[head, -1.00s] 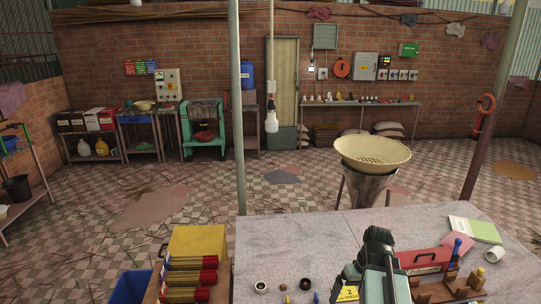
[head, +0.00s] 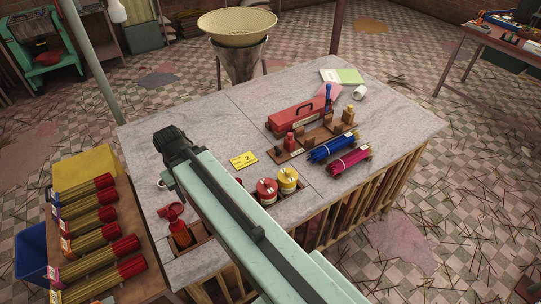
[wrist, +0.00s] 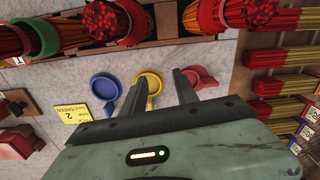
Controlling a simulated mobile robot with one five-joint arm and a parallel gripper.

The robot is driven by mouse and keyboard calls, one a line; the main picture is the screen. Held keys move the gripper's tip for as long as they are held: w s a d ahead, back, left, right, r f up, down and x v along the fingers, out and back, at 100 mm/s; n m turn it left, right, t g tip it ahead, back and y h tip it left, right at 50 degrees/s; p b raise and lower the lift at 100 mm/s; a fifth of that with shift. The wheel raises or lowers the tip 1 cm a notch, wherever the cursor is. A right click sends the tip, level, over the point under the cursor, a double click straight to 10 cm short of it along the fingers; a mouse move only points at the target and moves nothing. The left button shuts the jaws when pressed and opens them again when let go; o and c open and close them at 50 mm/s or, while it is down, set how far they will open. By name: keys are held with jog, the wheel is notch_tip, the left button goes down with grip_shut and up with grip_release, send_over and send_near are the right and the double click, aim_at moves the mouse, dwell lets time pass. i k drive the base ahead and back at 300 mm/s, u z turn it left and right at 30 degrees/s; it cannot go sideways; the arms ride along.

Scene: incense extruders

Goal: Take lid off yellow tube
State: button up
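A round yellow lid-like piece with a tab (wrist: 149,82) lies on the table, between a blue one (wrist: 103,86) and a red one (wrist: 199,75). My gripper (wrist: 160,84) is open and empty, its fingers apart on either side of the yellow piece. I cannot tell its height above the table. In the head view my arm hides the gripper; a yellow canister (head: 287,180) stands right of the arm.
A red canister (head: 266,191) stands beside the yellow one. A yellow card (head: 244,160) lies on the table (head: 215,115). Red stick bundles (head: 90,215) fill the left side. A red toolbox (head: 300,116) and blue and pink bundles are at right.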

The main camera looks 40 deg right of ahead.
aim_at(286, 176)
jog(key=u, duration=2.75)
jog(key=k, duration=2.1)
jog(key=u, duration=0.5)
